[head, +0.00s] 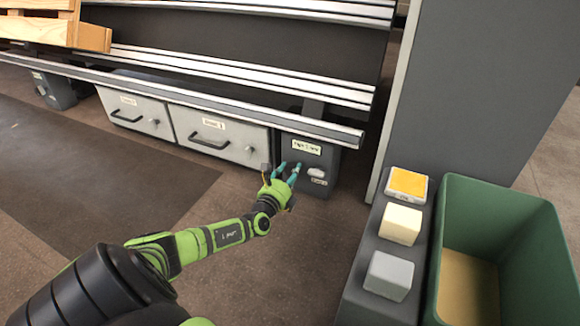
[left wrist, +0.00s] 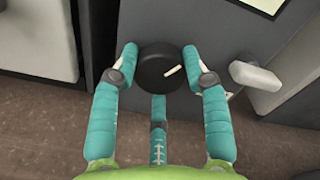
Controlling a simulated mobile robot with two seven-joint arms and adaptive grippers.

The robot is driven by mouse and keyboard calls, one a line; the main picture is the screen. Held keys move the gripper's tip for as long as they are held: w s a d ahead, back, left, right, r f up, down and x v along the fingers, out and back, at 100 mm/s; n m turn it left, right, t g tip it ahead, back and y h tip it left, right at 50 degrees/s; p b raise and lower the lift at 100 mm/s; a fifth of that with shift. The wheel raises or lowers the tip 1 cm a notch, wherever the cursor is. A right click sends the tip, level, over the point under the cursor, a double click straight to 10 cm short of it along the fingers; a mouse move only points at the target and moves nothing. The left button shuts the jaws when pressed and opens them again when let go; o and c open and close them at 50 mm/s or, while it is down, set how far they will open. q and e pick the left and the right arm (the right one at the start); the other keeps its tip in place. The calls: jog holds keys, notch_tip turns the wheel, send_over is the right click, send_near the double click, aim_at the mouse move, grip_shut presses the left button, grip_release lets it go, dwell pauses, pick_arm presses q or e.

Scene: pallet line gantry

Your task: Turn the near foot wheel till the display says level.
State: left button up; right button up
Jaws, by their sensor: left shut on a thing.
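The foot wheel (left wrist: 160,66) is a dark round knob with a short white mark, on the front of a dark grey foot box (head: 315,187). My left gripper (left wrist: 158,60) has teal fingers on both sides of the wheel and is shut on it. In the head view, the left gripper (head: 280,170) reaches the front of this box and mostly hides the wheel. A small pale panel (head: 306,145) with dark text is on the box above the gripper; its words are too small to read surely. My right gripper is not in view.
A pale lever-like part (left wrist: 256,77) sticks out right of the wheel, close to a finger. Grey drawers (head: 218,138) stand left of the box. A green bin (head: 505,195) and a ledge with several blocks (head: 400,224) are at the right. The floor in front is clear.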

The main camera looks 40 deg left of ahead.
pick_arm(q)
jog(key=n, duration=0.4)
jog(key=shift+d+f, duration=0.3)
jog(key=shift+d+n, duration=0.15)
jog(key=shift+n, duration=1.25)
jog(key=shift+d, duration=0.1)
jog(key=o, duration=1.2)
jog(key=shift+w+r, duration=0.1)
jog(key=shift+c, duration=0.2)
jog(key=shift+a+r, duration=0.1)
jog(key=shift+a, duration=0.1)
